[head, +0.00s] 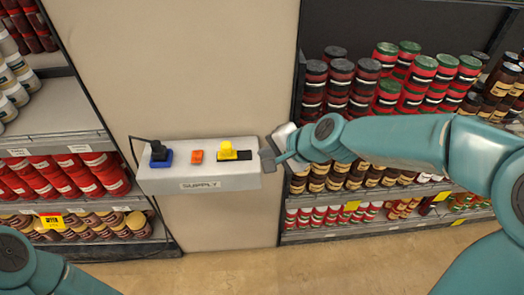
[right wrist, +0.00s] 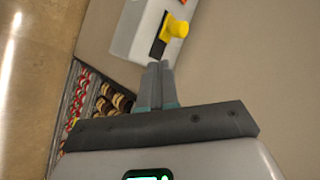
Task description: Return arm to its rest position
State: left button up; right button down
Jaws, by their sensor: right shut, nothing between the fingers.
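My right gripper (head: 268,158) is at the right end of the white supply box, with its arm coming in from the right in the head view. In the right wrist view the two fingers (right wrist: 158,72) are together with nothing between them. The fingertips are close to the box; I cannot tell whether they touch it. My left arm shows only as a teal link at the lower left of the head view, and its gripper is out of view.
The supply box (head: 200,180) carries a black plug on a blue base (head: 160,154), an orange switch (head: 196,156) and a yellow handle (head: 229,150), also in the right wrist view (right wrist: 177,27). Shelves of jars stand left (head: 70,145) and right (head: 380,215). The floor in front is clear.

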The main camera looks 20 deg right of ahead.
jog(key=s+a+f+g, duration=0.1)
jog(key=s+f+g, duration=0.15)
jog(key=f, duration=0.65)
jog(key=s+a+f+g, duration=0.1)
jog(key=s+f+g, duration=0.15)
jog(key=f, duration=0.65)
jog(key=s+a+f+n+g, duration=0.2)
jog(key=s+a+f+n, duration=0.2)
jog(key=s+f+n, duration=0.6)
jog(key=s+f, duration=0.5)
jog(key=s, duration=0.1)
jog(key=shift+g, duration=0.3)
